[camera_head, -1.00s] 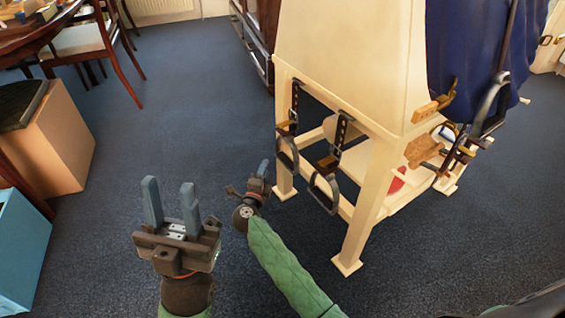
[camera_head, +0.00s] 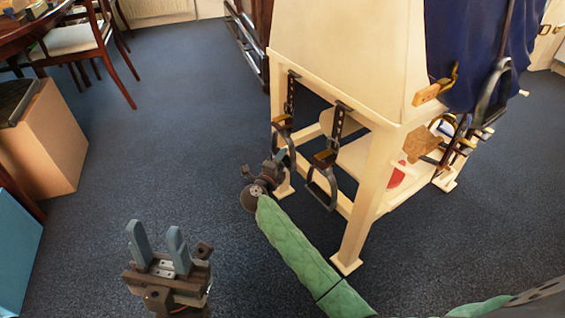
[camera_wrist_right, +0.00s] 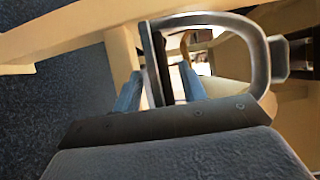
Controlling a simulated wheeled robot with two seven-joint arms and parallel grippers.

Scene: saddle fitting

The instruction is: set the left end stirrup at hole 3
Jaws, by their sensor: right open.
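The left end stirrup (camera_head: 291,152) hangs on a dark, punched strap (camera_head: 291,92) from the cream stand's end rail. A second stirrup (camera_head: 321,192) hangs to its right on a similar strap (camera_head: 338,127). My right gripper (camera_head: 279,157) is at the left stirrup's side. In the right wrist view its fingers (camera_wrist_right: 161,90) are open, with one side of the grey metal stirrup loop (camera_wrist_right: 262,55) in front of and between them; contact cannot be told. The hole numbers are too small to read. My left gripper (camera_head: 155,245) is open and empty, over the floor at lower left.
The cream stand (camera_head: 358,215) has a leg close to my right forearm. More tack (camera_head: 452,140) hangs on its right side beside a blue cloth (camera_head: 470,55). A cardboard box (camera_head: 50,140) and a blue box (camera_head: 15,260) stand at left. The carpet between is clear.

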